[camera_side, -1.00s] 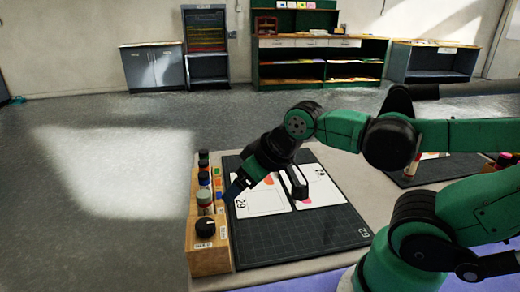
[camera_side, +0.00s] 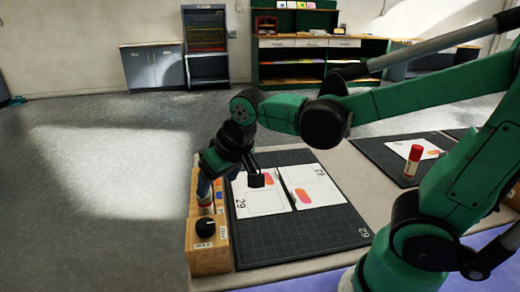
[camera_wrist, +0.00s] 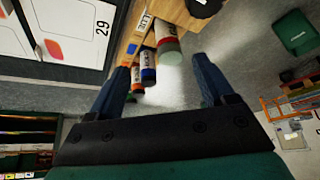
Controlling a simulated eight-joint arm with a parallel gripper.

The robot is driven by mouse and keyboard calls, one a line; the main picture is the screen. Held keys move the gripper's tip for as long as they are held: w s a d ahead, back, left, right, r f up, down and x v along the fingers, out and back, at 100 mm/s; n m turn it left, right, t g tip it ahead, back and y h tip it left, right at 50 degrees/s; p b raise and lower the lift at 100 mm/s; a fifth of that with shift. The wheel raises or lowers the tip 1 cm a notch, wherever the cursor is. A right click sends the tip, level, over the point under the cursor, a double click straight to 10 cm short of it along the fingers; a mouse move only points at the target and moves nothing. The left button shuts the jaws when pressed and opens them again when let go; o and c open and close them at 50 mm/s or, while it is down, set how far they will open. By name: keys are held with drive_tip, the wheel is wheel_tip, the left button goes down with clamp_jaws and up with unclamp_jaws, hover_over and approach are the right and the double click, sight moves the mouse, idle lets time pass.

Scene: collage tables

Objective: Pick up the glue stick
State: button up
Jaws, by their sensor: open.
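A white stick with a red cap (camera_side: 412,160), which looks like a glue stick, stands upright on the right-hand mat, well away from my gripper. My gripper (camera_side: 232,183) is open and empty, tilted down over the wooden rack (camera_side: 208,262) at the left edge of the table. The rack's labelled cylinders are partly hidden by my gripper in the side view. In the wrist view, a white cylinder with a red band (camera_wrist: 166,38) and a blue-and-white one (camera_wrist: 148,66) show beyond the gap of my gripper (camera_wrist: 163,68), nearer the left finger. I see no contact.
A dark mat (camera_side: 290,240) with white cards (camera_side: 262,197) lies right of the rack. A second dark mat (camera_side: 385,160) lies farther right. Cabinets (camera_side: 153,67) stand along the back wall.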

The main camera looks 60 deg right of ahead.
sight(207, 210)
drive_tip(key=w+f, duration=0.1)
drive_tip(key=w+a+m+g, duration=0.1)
drive_tip(key=shift+w+f, duration=0.4)
drive_tip(key=shift+x, duration=2.7)
drive_tip(key=shift+d, duration=0.15)
clamp_jaws()
